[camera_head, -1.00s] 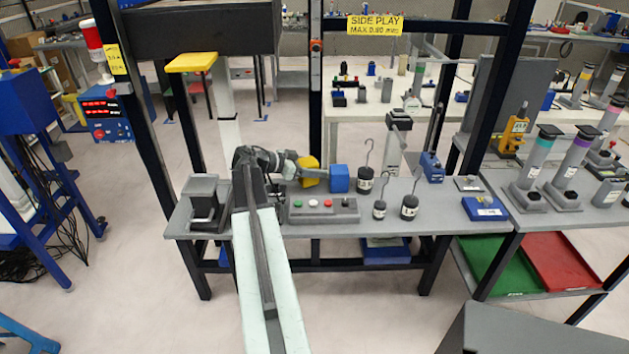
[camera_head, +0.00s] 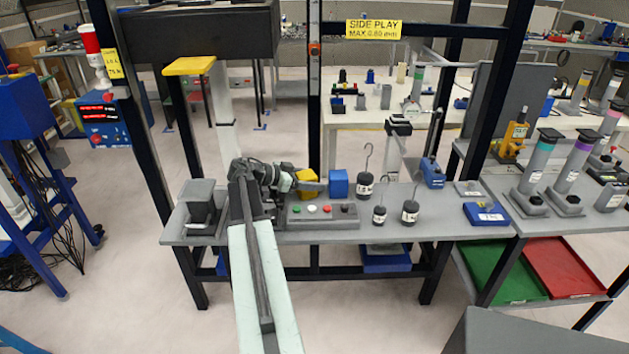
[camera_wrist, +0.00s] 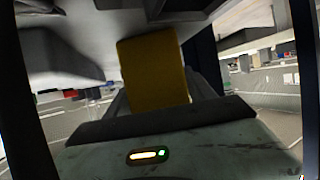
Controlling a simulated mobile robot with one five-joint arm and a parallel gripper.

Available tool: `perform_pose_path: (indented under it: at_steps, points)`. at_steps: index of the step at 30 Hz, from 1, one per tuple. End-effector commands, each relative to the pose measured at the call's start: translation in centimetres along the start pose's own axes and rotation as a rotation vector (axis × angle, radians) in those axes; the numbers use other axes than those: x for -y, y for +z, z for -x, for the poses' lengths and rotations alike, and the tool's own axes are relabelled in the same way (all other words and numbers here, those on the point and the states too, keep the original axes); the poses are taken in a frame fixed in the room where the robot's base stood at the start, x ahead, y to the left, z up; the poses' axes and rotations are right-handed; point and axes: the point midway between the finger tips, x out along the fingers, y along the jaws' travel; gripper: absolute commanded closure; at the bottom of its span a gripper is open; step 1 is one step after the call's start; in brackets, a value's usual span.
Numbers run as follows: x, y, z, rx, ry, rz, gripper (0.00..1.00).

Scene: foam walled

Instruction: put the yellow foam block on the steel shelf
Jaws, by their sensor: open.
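The yellow foam block (camera_head: 307,175) stands on the grey workbench, just left of a blue block (camera_head: 338,183). My gripper (camera_head: 308,186) is low over the bench at the yellow block, and part of it hides the block's lower front. In the wrist view the yellow block (camera_wrist: 153,70) stands upright in the picture between my two dark fingers, with space on both sides. My gripper is open and holds nothing. I cannot tell for sure which surface is the steel shelf; a lower grey shelf (camera_head: 580,301) with trays is at the right.
A button box (camera_head: 325,216) sits in front of the blocks. Several black weights, one being a hooked weight (camera_head: 365,185), stand to the right. A grey device (camera_head: 202,206) is at the bench's left end. A dark upright post (camera_head: 314,100) rises behind the blocks.

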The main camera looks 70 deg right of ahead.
Motion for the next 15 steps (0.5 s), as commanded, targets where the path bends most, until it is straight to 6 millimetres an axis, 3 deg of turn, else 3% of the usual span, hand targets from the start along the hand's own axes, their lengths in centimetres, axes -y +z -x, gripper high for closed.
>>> perform_pose_path:
  at_steps: [7,15]
  points:
    - [0.0,-0.3,5.1,0.0,-0.002,0.001,0.37]
    - [0.0,-0.1,6.5,0.0,0.001,0.0,0.37]
